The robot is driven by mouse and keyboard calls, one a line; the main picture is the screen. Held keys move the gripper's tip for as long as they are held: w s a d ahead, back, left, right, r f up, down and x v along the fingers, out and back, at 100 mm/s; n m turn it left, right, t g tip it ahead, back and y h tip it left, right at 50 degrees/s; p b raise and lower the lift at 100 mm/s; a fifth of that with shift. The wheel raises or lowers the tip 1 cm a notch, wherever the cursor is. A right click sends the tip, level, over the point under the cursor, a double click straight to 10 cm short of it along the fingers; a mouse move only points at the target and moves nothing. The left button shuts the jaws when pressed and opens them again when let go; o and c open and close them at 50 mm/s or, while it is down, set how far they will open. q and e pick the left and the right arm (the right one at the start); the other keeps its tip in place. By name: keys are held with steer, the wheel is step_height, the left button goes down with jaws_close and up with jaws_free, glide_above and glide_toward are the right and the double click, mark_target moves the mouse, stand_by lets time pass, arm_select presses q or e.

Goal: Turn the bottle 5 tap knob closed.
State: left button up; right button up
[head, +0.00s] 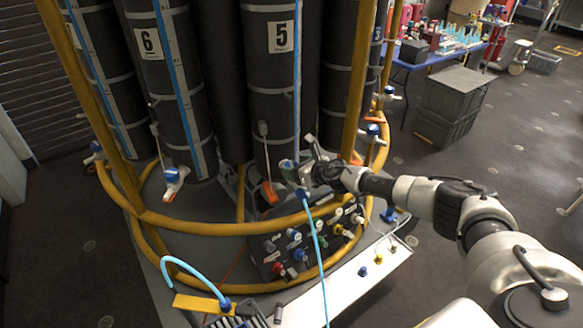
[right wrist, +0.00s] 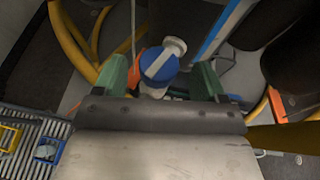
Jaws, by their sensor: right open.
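Bottle 5 (head: 270,100) is a tall dark cylinder with a white label "5" (head: 282,37), upright inside the yellow rail frame. My right gripper (head: 300,166) is at its lower right side, beside the tap. In the right wrist view a tap with a blue round knob (right wrist: 159,63) and a pale body sits between my two green fingers (right wrist: 161,76). The fingers are open, one on each side, with visible gaps to the knob. In the head view the gripper mostly hides this tap. My left gripper is not in view.
Yellow tube rails (head: 240,228) ring the bottles. Bottle 6 (head: 165,90) stands left, with its own tap (head: 174,180). A panel of coloured knobs (head: 312,243) lies below my gripper, with a light blue hose (head: 315,240) passing over it. Grey crates (head: 450,100) stand at right.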

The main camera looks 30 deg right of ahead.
steer(key=shift+x, duration=1.25)
steer(key=shift+r, duration=0.1)
steer(key=shift+a, duration=0.1)
steer(key=c, duration=0.9)
